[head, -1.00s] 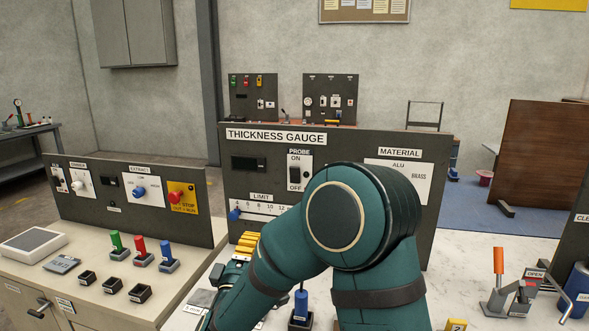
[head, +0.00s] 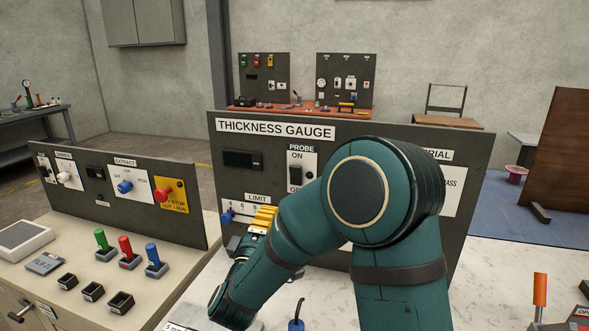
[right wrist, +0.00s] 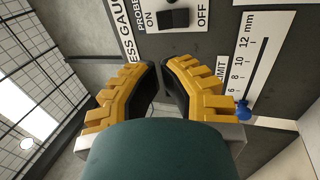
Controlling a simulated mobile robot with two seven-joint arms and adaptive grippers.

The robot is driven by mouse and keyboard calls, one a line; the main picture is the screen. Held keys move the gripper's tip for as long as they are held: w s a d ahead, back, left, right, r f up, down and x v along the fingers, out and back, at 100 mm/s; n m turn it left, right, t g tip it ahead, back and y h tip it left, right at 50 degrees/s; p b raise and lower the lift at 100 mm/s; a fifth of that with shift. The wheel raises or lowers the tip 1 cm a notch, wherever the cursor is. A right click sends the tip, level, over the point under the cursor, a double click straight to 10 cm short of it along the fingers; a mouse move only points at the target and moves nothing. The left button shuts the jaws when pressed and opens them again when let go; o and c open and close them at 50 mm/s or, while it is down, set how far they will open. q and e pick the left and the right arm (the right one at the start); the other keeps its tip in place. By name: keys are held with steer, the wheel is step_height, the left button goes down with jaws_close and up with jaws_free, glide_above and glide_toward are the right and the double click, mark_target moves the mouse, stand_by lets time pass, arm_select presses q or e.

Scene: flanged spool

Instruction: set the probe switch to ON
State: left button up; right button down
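The probe switch (head: 295,173) is a black rocker on a white plate of the dark THICKNESS GAUGE panel (head: 390,136), with ON above it and OFF below, partly covered by my right arm. It also shows in the right wrist view (right wrist: 173,18); I cannot tell which side is pressed. My right gripper (head: 263,219) has yellow fingers and is below and left of the switch, by the LIMIT scale. In the right wrist view, its fingertips (right wrist: 161,64) have a narrow gap with nothing between them, apart from the switch. My left gripper is out of view.
The LIMIT slider's blue knob (head: 227,217) is close beside my right gripper. A lower panel with a red stop button (head: 162,195) stands left. Coloured levers (head: 125,252) stand before it. A blue-handled part (head: 297,324) is below my arm.

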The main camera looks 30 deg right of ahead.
mark_target(292, 169)
steer(key=shift+w+d, duration=0.15)
stand_by(0.3)
steer(key=b+x, duration=0.1)
steer(key=x, duration=1.3)
steer(key=shift+w, duration=0.1)
